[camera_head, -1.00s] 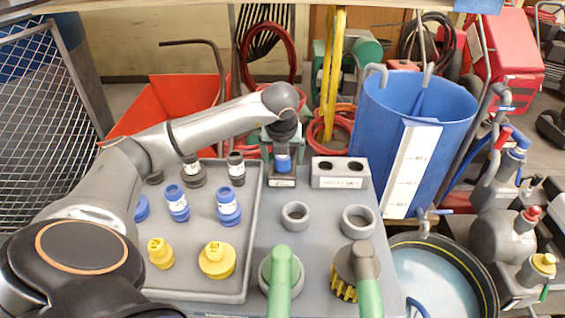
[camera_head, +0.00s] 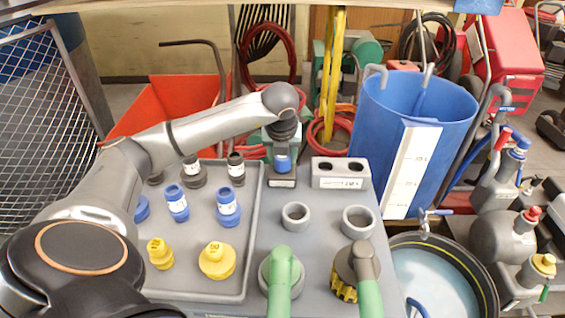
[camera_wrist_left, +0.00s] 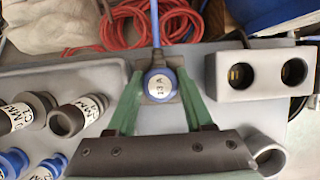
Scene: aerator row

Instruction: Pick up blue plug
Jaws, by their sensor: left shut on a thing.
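The blue plug (camera_head: 283,164) is at the back of the grey bench, at a small labelled grey holder (camera_head: 283,182). In the left wrist view the blue plug (camera_wrist_left: 160,87) shows a round white label, with a blue cable running away from it. My left gripper (camera_head: 283,148) reaches over it from above. In the left wrist view the green fingers of my left gripper (camera_wrist_left: 159,78) are shut on the plug, one on each side. I cannot tell whether the plug still touches the holder. My right gripper is not in view.
A grey block with two holes (camera_head: 341,172) stands just right of the plug. A grey tray (camera_head: 200,284) on the left holds several blue, yellow and dark fittings. Two grey rings (camera_head: 358,220) and green-piped couplings (camera_head: 281,270) stand in front. A blue bucket (camera_head: 408,105) is at the right.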

